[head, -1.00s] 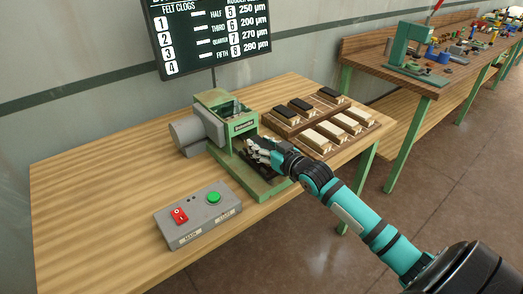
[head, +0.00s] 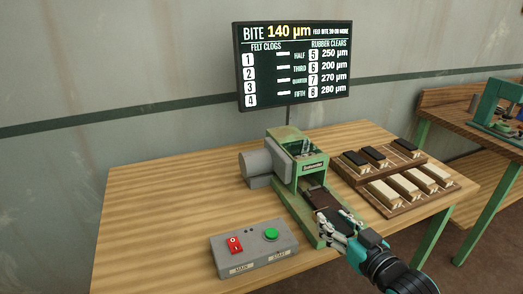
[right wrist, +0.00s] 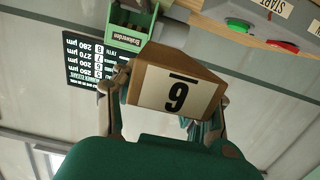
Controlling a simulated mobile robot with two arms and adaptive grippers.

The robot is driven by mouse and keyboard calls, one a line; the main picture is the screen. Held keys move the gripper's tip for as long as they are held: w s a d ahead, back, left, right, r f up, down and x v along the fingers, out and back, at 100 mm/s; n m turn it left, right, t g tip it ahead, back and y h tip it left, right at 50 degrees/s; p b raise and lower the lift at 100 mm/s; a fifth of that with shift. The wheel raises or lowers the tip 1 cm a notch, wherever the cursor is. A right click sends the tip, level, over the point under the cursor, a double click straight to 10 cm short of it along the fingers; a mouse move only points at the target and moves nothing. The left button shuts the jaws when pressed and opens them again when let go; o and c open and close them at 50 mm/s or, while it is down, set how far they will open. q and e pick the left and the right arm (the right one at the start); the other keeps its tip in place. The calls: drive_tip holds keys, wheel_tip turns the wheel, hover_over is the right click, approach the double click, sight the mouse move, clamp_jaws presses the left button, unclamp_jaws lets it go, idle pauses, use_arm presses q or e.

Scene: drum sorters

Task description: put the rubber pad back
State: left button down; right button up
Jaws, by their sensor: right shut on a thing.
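My right gripper (head: 338,226) is shut on a block-shaped pad (right wrist: 178,90) with brown sides. In the right wrist view, a white label on it reads 6 when turned the right way up. In the head view, gripper and pad are at the open front of the green machine (head: 287,141), over or beside its bed; the exact gap is unclear. The wooden rack (head: 345,176) stands right of the machine. Three black-topped pads (head: 374,152) sit in its back row, with a wider space between the middle and right ones. My left gripper is out of view.
Several cream felt pads (head: 407,184) fill the rack's front row. A grey control box (head: 252,248) with a red switch and a green button sits front left. The wall display (head: 293,65) reads BITE 140 µm. The table's left side is clear.

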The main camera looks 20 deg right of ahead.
drive_tip(key=s+a+f+h, duration=0.1)
drive_tip(key=a+f, duration=0.1)
drive_tip(key=a, duration=0.9)
drive_tip(key=s+f, duration=0.3)
drive_tip(key=s, duration=0.5)
drive_tip(key=shift+a+m, duration=0.4)
drive_tip(key=shift+s+f, duration=0.1)
drive_tip(key=shift+f, duration=0.05)
